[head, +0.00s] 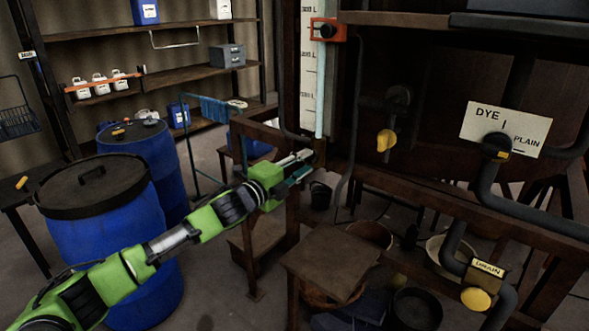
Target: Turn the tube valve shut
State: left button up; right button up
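The pale sight tube (320,95) stands upright beside a white scale board (307,60). A small dark brownish fitting (319,150) sits at the tube's lower end; I take it as the tube valve, but its handle position is too small and dark to tell. My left gripper (302,166) reaches in from the left, just below and left of this fitting. Its two fingers are apart, with nothing visible between them. I cannot tell whether a fingertip touches the fitting. My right gripper is not in view.
An orange-red clamp (328,30) sits high on the tube. A yellow-handled valve (386,140), the dye/plain sign (506,129) and the drain valve (476,298) are to the right. Wooden beams and a small wooden table (331,262) are below. Blue drums (105,235) stand left.

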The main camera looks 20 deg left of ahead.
pick_arm(q)
jog(key=v, duration=1.1)
jog(key=shift+s+a, duration=0.15)
jog(key=shift+s, duration=0.25)
